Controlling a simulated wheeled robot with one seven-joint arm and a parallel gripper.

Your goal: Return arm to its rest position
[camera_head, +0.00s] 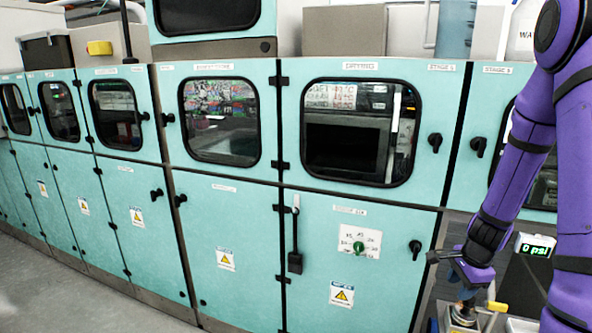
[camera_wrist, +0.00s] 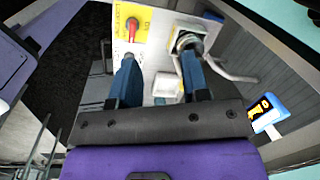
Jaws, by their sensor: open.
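My arm (camera_head: 527,140) is purple with dark bands and hangs down the right side of the head view. My gripper (camera_head: 466,283) is low at the right in that view, over a bench area beside the cabinets. In the wrist view my gripper (camera_wrist: 159,62) shows two blue fingers spread apart, with nothing held between them. A pale panel (camera_wrist: 152,60) lies beyond the fingertips. It carries a red knob (camera_wrist: 132,28) on a yellow plate and a round metal fitting (camera_wrist: 188,42) near the right finger. I cannot tell whether that finger touches the fitting.
Teal cabinets (camera_head: 230,235) with windows and black handles line the wall. A gauge display (camera_head: 534,248) reading "0 psi" stands close to the right of my gripper. A blue and white device (camera_wrist: 267,112) is at the right in the wrist view. The grey floor (camera_head: 50,295) at left is clear.

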